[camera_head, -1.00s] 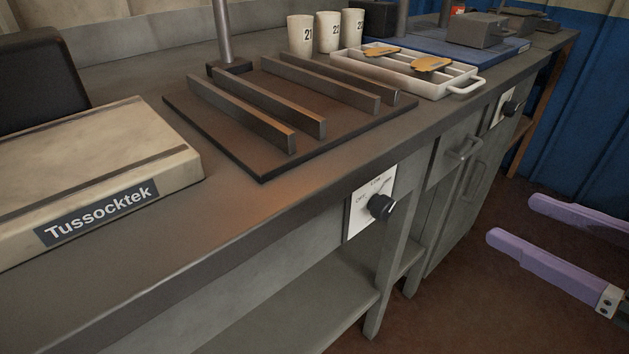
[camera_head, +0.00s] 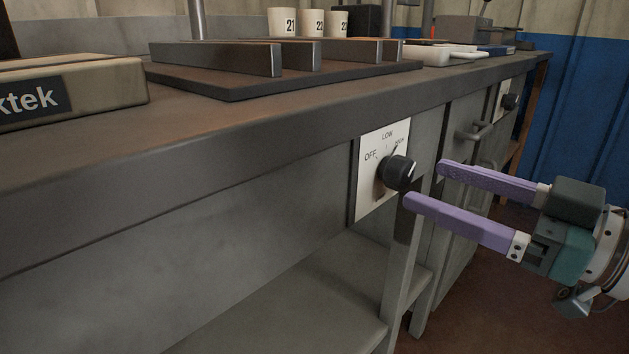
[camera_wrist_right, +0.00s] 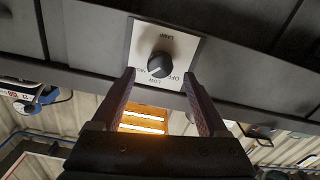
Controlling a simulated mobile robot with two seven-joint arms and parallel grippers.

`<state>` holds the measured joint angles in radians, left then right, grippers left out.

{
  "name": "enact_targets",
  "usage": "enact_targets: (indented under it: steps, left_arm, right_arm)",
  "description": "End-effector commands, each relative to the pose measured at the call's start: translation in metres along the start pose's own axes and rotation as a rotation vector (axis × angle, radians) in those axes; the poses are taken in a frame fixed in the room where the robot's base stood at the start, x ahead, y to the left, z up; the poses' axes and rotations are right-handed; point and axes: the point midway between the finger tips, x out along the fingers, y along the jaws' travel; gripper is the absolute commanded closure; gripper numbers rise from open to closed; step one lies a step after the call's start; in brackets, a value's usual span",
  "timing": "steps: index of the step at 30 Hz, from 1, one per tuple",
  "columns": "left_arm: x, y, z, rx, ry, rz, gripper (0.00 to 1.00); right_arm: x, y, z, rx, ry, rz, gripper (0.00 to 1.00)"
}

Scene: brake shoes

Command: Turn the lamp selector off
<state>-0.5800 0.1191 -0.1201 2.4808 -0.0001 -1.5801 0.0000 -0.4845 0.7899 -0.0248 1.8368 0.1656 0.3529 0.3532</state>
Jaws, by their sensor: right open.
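The lamp selector is a black round knob (camera_head: 395,173) on a white plate (camera_head: 370,196) on the bench front, marked OFF, LOW and a third word at right that looks like HIGH. A pale pointer mark on the knob seems turned toward that third word, away from OFF. In the right wrist view the knob (camera_wrist_right: 160,64) appears upside down, beyond and between the fingertips. My right gripper (camera_head: 424,182) is open and empty, its purple fingers pointing at the knob from the right, apparently just short of it. My left gripper is out of view.
A second knob (camera_head: 510,101) sits farther right on the bench front, past a drawer handle (camera_head: 475,131). The benchtop edge (camera_head: 250,138) overhangs above the selector. A lower shelf (camera_head: 290,310) and a bench leg (camera_head: 402,270) are below. Several cups and a rack stand on top.

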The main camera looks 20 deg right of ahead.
Motion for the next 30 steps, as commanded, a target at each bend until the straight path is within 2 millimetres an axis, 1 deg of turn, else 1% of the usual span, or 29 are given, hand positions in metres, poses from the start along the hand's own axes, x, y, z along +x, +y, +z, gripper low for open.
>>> enact_targets:
  steps: [1, 3, 6, 15, 16, 30]
  left_arm:
    - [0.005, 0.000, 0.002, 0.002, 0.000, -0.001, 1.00]
    - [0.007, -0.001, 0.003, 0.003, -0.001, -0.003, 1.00]
    - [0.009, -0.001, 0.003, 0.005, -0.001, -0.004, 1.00]
    - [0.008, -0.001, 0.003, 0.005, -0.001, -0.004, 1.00]
    - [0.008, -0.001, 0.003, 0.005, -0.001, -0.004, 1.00]
    - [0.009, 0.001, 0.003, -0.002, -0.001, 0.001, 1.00]
  right_arm:
    - [0.007, 0.000, 0.002, -0.002, 0.004, 0.000, 0.23]
    - [0.014, 0.000, 0.001, -0.001, 0.003, 0.000, 0.23]
    - [0.021, 0.000, 0.001, -0.001, 0.001, 0.000, 0.23]
    - [0.023, 0.000, 0.000, 0.000, -0.002, 0.000, 0.23]
    - [0.023, 0.000, 0.000, 0.000, -0.002, 0.000, 0.24]
    - [0.023, 0.000, 0.000, 0.000, -0.001, 0.000, 0.77]
